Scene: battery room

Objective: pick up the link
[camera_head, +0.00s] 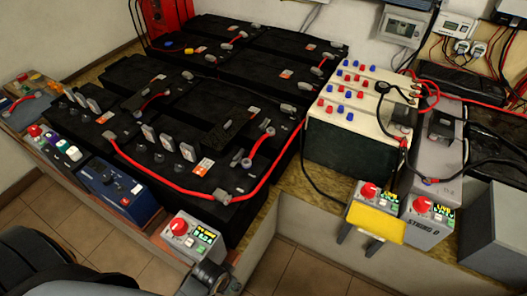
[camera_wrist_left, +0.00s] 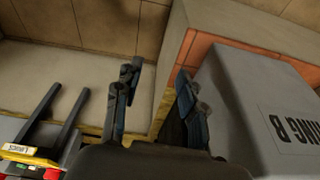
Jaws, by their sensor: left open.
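The link (camera_head: 376,224) is a yellow block with two dark prongs, at the front right of the bench in the head view. It sits at the front of a grey box with a red knob, prongs sticking out over the edge. In the left wrist view the link (camera_wrist_left: 30,155) shows at the lower left, prongs pointing up. My left gripper (camera_head: 207,278) is at the bottom of the head view, well left of the link. In its wrist view the left gripper (camera_wrist_left: 158,100) has its fingers apart with nothing held. My right gripper is not in view.
A grey box (camera_head: 193,238) with a red knob stands close to my left gripper; its grey side (camera_wrist_left: 260,100) fills the wrist view's right. Another knobbed box (camera_head: 427,220) stands right of the link. Black batteries (camera_head: 225,130) and red cables fill the bench. Open floor lies in front.

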